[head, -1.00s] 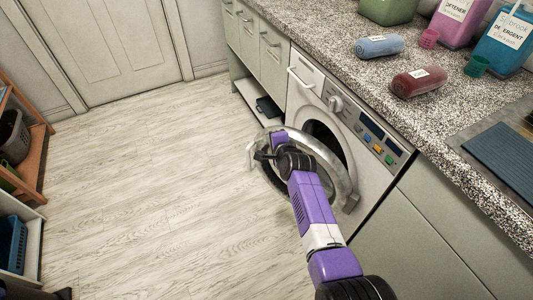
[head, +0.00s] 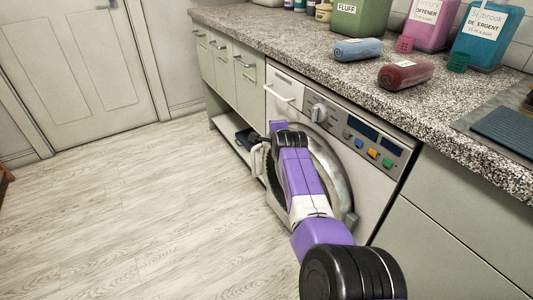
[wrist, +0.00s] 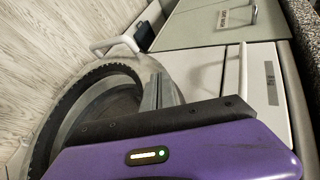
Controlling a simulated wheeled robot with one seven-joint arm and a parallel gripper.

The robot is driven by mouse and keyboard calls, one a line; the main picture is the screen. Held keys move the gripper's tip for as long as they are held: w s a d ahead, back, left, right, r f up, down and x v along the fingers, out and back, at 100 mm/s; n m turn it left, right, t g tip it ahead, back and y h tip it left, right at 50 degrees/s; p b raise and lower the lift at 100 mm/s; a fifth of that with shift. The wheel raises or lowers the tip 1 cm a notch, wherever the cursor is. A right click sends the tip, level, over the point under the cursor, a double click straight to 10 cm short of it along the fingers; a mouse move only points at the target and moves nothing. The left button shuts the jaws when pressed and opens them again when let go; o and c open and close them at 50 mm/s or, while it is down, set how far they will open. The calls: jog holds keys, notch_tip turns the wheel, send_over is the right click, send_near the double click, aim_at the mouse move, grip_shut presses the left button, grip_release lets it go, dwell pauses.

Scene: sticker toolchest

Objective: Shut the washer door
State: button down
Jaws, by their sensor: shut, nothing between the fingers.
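The washer (head: 338,122) is a white front-loader under the counter, with a dial and coloured buttons. Its round door (head: 338,180) has a grey rim and a pale handle (head: 258,160) on its left side. The door stands ajar, angled out from the washer front. My gripper (head: 262,138) is shut and empty beside the upper left part of the door. My purple arm covers much of the door. The wrist view shows the dark-lined door ring (wrist: 62,108) and the handle (wrist: 115,43); whether my fingers touch the door I cannot tell.
Pale green cabinets (head: 225,65) flank the washer. A dark object (head: 246,140) lies on the low shelf left of it.

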jog(key=shift+w+d+b, duration=1.2)
jog(key=shift+w+b, duration=0.05)
jog(key=shift+b, duration=0.55)
